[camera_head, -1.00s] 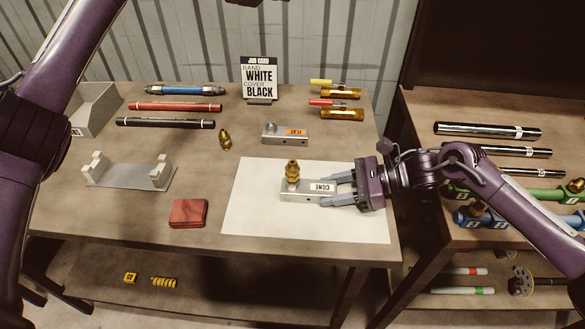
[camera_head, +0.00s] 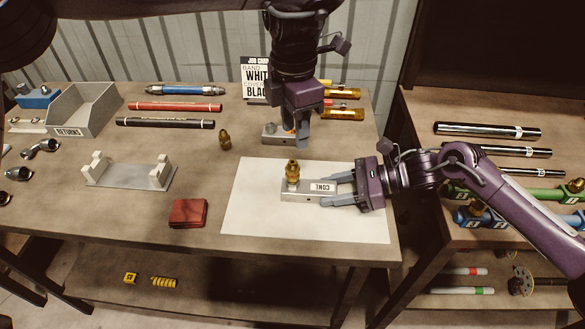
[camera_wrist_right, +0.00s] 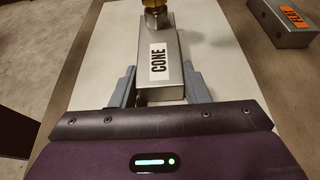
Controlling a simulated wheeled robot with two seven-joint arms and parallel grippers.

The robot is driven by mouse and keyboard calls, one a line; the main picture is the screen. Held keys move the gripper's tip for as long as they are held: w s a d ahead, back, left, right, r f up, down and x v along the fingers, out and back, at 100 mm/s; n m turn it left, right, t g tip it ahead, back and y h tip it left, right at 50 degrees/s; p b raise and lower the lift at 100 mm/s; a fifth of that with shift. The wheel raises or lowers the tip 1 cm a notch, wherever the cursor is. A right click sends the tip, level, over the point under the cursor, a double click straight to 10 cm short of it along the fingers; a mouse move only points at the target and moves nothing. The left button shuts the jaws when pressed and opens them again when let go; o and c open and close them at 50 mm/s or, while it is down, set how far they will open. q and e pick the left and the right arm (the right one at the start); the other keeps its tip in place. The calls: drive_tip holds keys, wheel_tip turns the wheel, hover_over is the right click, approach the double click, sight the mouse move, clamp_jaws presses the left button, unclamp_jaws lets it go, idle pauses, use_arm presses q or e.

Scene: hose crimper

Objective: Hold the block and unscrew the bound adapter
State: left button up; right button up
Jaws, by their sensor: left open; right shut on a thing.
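The silver block labelled CONE (camera_head: 308,195) lies on the white sheet. A brass adapter (camera_head: 292,170) stands upright on its left end; in the right wrist view the adapter's base (camera_wrist_right: 155,18) shows at the block's far end. My right gripper (camera_head: 338,190) is shut on the CONE block, with one finger along each side, as the right wrist view (camera_wrist_right: 156,92) also shows. My left gripper (camera_head: 302,132) points down, open, above and behind the CONE block. It is apart from the adapter and partly hides a second block (camera_head: 272,135), labelled FLAT in the right wrist view (camera_wrist_right: 284,22).
A loose brass fitting (camera_head: 225,139) stands left of the second block. The job card (camera_head: 254,72) is partly hidden behind my left arm. The white sheet (camera_head: 262,225) is clear in front.

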sight(292, 162)
use_arm(q)
drive_tip(key=shift+a+f, duration=0.25)
drive_tip(key=shift+f, duration=0.3)
wheel_tip(292, 162, down, 11)
drive_tip(key=shift+r, duration=0.1)
drive_tip(key=shift+c, duration=0.3)
